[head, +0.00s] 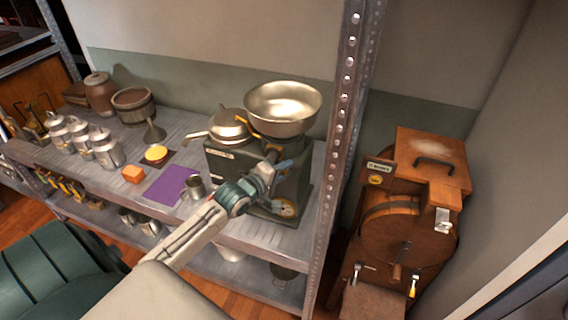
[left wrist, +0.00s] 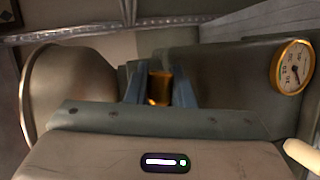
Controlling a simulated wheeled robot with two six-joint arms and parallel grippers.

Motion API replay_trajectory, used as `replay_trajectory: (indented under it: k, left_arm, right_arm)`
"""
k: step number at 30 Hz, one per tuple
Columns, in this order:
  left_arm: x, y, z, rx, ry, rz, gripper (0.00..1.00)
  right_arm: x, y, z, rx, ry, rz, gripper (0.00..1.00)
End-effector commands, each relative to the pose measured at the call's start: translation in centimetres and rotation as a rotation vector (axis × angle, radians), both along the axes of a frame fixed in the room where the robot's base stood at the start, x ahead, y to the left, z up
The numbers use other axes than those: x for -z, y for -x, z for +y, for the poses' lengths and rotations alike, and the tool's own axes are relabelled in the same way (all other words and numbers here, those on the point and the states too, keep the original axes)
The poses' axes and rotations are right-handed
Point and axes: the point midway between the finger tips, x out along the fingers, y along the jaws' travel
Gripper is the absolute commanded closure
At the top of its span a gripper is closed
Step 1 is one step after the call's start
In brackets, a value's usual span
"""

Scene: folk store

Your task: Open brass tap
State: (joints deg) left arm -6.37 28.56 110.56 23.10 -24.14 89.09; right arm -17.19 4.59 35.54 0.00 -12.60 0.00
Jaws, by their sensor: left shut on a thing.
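A dark green machine (head: 223,163) stands on the metal shelf with a wide brass-toned bowl (head: 283,106) on top. A brass-yellow lever (head: 252,131) shows just under the bowl. My left gripper (head: 271,164) reaches the front of the machine below the bowl. In the left wrist view its two blue fingers (left wrist: 159,90) are closed on a shiny brass piece (left wrist: 159,87), which looks like part of the brass tap. The rest of the tap is hidden by the fingers and wrist. My right gripper is not in view.
A lidded pan (head: 229,126), grey mug (head: 194,187) and purple mat (head: 166,186) lie left.

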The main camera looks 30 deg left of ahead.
Motion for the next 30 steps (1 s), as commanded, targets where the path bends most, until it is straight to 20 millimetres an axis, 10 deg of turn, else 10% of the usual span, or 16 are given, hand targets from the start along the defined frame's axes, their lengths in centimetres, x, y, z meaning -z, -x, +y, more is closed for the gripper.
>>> replay_trajectory:
  k: [15, 30]
  left_arm:
    - [1.9, 0.3, 1.0, -0.001, -0.471, 0.118, 1.00]
    - [3.5, 0.6, 2.4, 0.000, -0.854, 0.208, 1.00]
  right_arm:
    - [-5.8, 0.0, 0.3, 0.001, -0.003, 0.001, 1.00]
    - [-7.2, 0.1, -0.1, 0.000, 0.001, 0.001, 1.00]
